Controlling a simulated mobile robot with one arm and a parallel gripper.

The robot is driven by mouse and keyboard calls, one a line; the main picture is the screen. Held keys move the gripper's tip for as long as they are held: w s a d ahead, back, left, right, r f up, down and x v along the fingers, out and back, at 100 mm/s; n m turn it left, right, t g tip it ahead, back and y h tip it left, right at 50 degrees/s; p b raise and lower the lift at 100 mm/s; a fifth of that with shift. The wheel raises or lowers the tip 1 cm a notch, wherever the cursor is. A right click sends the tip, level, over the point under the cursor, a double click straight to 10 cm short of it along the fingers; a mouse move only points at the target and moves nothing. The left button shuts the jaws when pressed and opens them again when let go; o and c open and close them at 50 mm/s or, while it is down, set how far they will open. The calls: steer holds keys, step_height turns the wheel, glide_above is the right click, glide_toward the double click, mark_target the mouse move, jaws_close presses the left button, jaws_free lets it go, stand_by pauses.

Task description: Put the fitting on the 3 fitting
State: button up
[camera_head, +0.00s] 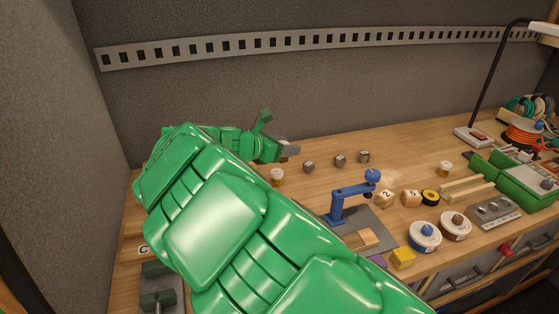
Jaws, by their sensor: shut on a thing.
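My gripper (286,151) is at the end of my green arm, over the back left of the bench. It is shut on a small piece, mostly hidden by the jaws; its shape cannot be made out. Several small grey fittings stand in a row to its right: one nearest (308,167), one in the middle (340,161) and one farther right (364,157). Any numbers on them are too small to read, so I cannot tell which is the 3 fitting. The gripper is apart from the row.
My arm hides the front left. The back centre bench is mostly clear.

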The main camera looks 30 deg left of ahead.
glide_above(280, 170)
steer(key=shift+s+f, duration=0.1)
steer(key=shift+f, duration=5.05)
steer(key=shift+f, duration=0.15)
steer(key=o, duration=1.1)
steer(key=shift+s+a+r, duration=0.1)
steer(key=shift+s+r, duration=0.05)
steer(key=shift+r, duration=0.15)
steer(key=v, duration=1.1)
steer(key=shift+s+a, duration=0.2)
steer(key=shift+s, duration=0.05)
